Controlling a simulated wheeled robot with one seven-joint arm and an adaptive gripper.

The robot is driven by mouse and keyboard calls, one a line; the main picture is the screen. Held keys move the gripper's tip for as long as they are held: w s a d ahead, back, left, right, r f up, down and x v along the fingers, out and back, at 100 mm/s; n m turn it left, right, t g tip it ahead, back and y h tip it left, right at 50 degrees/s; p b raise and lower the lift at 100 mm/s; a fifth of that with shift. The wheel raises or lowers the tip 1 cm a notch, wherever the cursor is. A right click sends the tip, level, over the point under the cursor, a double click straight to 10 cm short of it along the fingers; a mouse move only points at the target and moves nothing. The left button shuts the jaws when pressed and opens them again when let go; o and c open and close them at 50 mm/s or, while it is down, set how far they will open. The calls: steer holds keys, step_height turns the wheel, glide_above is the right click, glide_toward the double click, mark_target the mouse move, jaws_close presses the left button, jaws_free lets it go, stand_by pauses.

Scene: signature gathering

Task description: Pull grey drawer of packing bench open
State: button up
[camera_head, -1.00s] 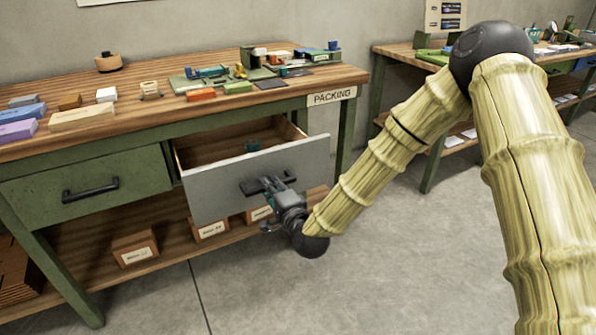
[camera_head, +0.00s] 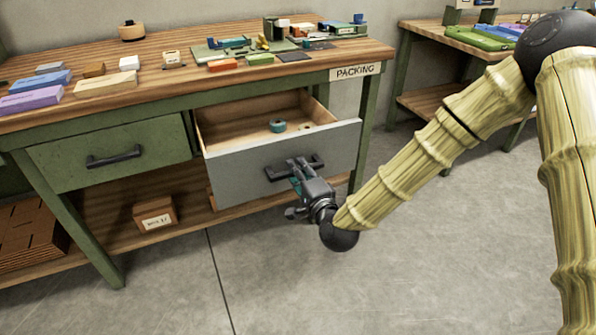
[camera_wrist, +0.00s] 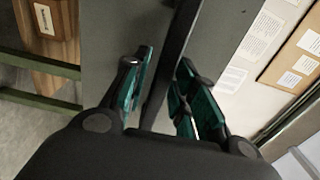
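The grey drawer (camera_head: 240,172) of the packing bench (camera_head: 150,98) is pulled part way out, and its wooden inside shows. A teal roll (camera_head: 277,126) lies in it. Its dark bar handle (camera_head: 312,165) is on the grey front. My gripper (camera_head: 298,172) is at this handle, in front of the drawer. In the wrist view, the fingers of my gripper (camera_wrist: 165,95) are drawn in on both sides of the dark handle (camera_wrist: 176,50), with the grey front (camera_wrist: 112,50) behind. Exact finger contact is partly hidden.
A green drawer (camera_head: 80,160) to the left is shut. Small boxes and tools lie on the bench top. A labelled carton (camera_head: 155,214) stands on the lower shelf (camera_head: 100,222). Another bench (camera_head: 425,103) stands at the right. The floor (camera_head: 300,285) in front is clear.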

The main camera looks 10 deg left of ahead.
steer(key=shift+s, duration=0.1)
steer(key=v, duration=1.2)
stand_by(0.4)
steer(key=s+d+f+n+g+h, duration=0.1)
steer(key=s+d+f+n+g, duration=0.2)
steer(key=f, duration=0.5)
steer(key=s+d+f+n+g+h, duration=0.1)
steer(key=s+d+f+g, duration=0.1)
steer(key=s+f, duration=0.45)
steer(key=s+d+f+n+g+h, duration=0.2)
steer(key=s+d+f+g, duration=0.1)
steer(key=f, duration=0.7)
steer(key=s+d+f+n+g+h, duration=0.2)
steer(key=s+d+f+n+g, duration=0.15)
steer(key=s+d+f, duration=0.4)
steer(key=s+d+f+n+g+h, duration=0.2)
steer(key=s+d+f+g+h, duration=0.15)
steer(key=s+d, duration=0.65)
step_height(320, 180, up, 22)
steer(key=s+a+p, duration=0.2)
steer(key=p, duration=2)
steer(key=shift+g+y+p, duration=0.35)
steer(key=shift+g, duration=0.05)
